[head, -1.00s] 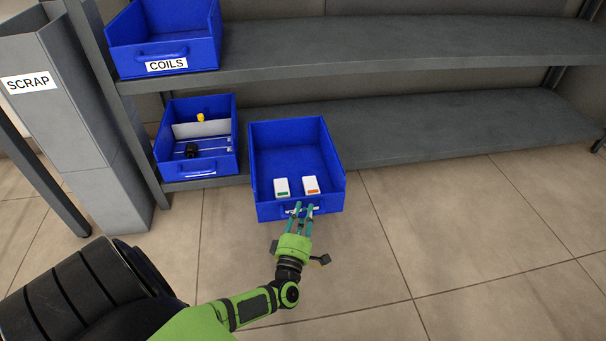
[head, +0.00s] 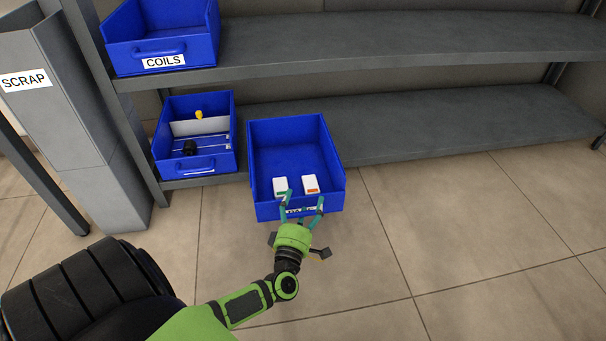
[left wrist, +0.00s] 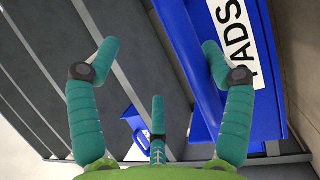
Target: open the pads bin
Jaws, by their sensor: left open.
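The blue pads bin (head: 288,145) sticks far out from the lower shelf, over the floor in front of it. My right gripper is not in view.
Another blue bin (head: 160,164) with a divider and small yellow and black parts stands left of the pads bin. A COILS bin (head: 165,50) sits on the upper shelf (head: 400,55). A grey SCRAP container (head: 45,70) stands far left. The floor at right is clear.

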